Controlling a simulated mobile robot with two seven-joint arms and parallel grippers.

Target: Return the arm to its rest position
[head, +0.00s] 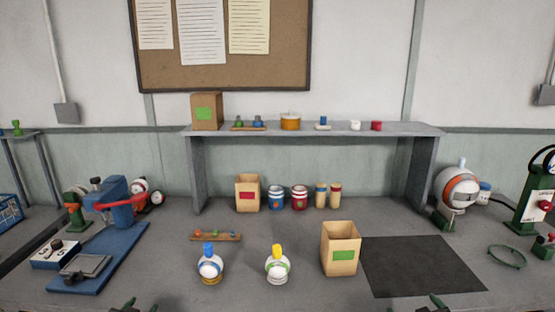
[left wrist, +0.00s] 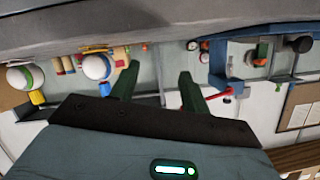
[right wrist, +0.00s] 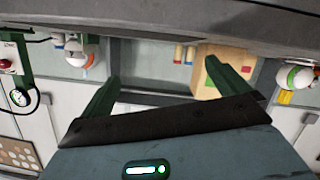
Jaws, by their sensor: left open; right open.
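My left gripper (head: 140,305) shows only its fingertips at the bottom edge of the head view, below the front of the bench. In the left wrist view my left gripper (left wrist: 158,78) has its fingers apart with nothing between them. My right gripper (head: 431,304) also shows only its tips at the bottom edge of the head view. In the right wrist view my right gripper (right wrist: 163,72) is open and empty. Both grippers are apart from the things on the bench. Most of both arms is out of view.
A blue press (head: 115,215) stands at left. Two white balls with a blue cap (head: 209,268) and yellow cap (head: 277,267) stand near the front. A cardboard box (head: 340,258) stands left of a dark mat (head: 420,265), which is empty. A shelf (head: 335,131) spans the back.

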